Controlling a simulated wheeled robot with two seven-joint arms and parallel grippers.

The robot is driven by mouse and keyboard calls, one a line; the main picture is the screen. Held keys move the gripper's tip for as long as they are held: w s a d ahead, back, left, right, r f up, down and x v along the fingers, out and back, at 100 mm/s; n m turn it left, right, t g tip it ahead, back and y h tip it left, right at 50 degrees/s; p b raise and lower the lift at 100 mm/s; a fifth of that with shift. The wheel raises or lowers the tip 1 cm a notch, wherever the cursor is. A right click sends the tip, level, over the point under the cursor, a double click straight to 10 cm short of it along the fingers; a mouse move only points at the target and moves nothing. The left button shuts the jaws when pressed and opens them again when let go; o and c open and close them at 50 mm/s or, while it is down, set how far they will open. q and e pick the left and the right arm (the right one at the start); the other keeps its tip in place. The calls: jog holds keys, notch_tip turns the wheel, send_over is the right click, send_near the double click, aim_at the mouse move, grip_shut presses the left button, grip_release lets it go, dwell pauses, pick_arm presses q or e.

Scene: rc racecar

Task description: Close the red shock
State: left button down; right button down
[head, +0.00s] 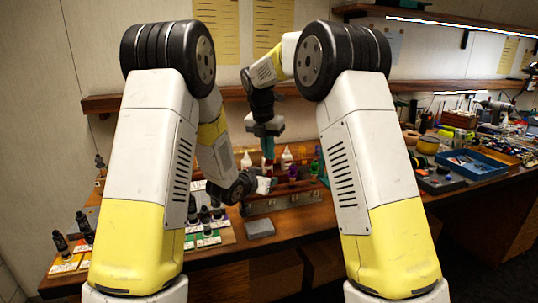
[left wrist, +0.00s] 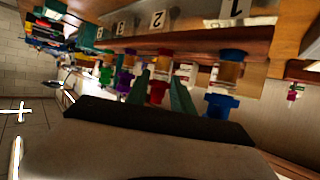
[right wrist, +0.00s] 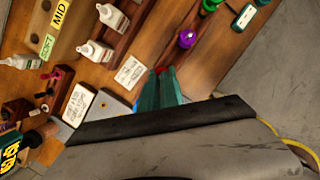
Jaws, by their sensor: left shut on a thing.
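The red shock (left wrist: 162,68) stands in the row behind the number 2 tag, between the purple shock (left wrist: 125,80) and the blue shock (left wrist: 221,98). My left gripper (left wrist: 161,92) has its teal fingers on either side of the red shock and is shut on it. My right gripper (right wrist: 160,76) points down from above with its teal fingers together. A small red part of the shock (right wrist: 161,69) shows right at its fingertips; whether they touch is unclear. In the head view my right gripper (head: 268,150) is above the red part, and my left gripper (head: 266,185) reaches in low from the left.
A green shock (left wrist: 105,73) stands farther along the row. White bottles (right wrist: 112,17) stand near the right gripper. Dark paint bottles (head: 205,215) stand on coloured cards at the front left. A small grey block (head: 259,228) lies near the front edge. A blue tray (head: 472,164) is at right.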

jog(key=shift+f, duration=0.3)
jog(key=shift+f, duration=0.1)
jog(key=shift+f, duration=0.8)
jog(key=shift+f, duration=0.6)
dwell(0.4)
